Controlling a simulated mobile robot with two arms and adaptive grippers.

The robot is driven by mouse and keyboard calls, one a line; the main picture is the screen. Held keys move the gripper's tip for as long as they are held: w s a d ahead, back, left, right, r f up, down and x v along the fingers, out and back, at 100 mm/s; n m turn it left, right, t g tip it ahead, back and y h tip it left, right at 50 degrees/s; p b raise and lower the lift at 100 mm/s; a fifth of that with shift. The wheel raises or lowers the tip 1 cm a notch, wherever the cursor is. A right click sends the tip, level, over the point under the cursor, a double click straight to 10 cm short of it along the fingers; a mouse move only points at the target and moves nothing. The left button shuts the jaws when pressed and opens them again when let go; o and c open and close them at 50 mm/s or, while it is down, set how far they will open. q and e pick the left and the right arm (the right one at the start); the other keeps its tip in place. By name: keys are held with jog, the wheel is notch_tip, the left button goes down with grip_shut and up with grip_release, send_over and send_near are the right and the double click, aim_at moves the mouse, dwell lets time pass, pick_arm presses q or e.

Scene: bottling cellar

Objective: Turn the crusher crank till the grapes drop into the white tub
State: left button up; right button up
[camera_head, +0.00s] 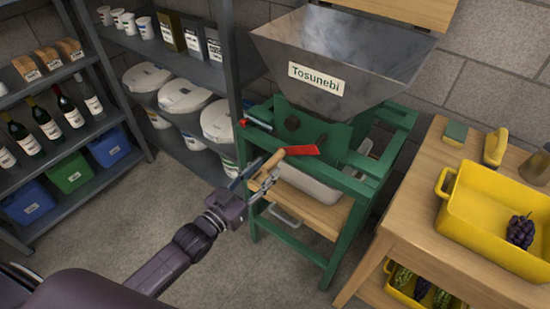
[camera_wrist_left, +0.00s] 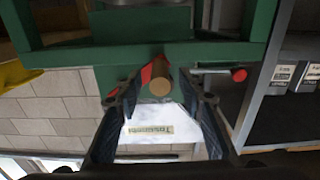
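The crusher has a grey metal hopper (camera_head: 345,55) labelled "Tosunebi" on a green frame (camera_head: 330,190). Its crank has a red arm (camera_head: 303,150) and a wooden handle (camera_head: 271,163). My left gripper (camera_head: 266,168) is at the handle, with its fingers spread on either side. In the left wrist view the handle's round end (camera_wrist_left: 159,88) lies between the open fingers, with gaps at both sides. The white tub (camera_head: 312,186) sits under the crusher on a wooden shelf, partly hidden by the frame. I see no grapes in the visible part of the hopper. My right gripper is not in view.
A wooden table (camera_head: 403,205) at the right holds a yellow crate (camera_head: 470,220) with dark grapes (camera_head: 521,231). Shelves with white buckets (camera_head: 185,97), bottles and bins stand at the left. A red knob (camera_head: 257,124) juts from the frame near the handle. The floor in front is clear.

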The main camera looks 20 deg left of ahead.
aim_at(276, 160)
pick_arm(q)
jog(key=shift+x, duration=2.75)
grip_shut()
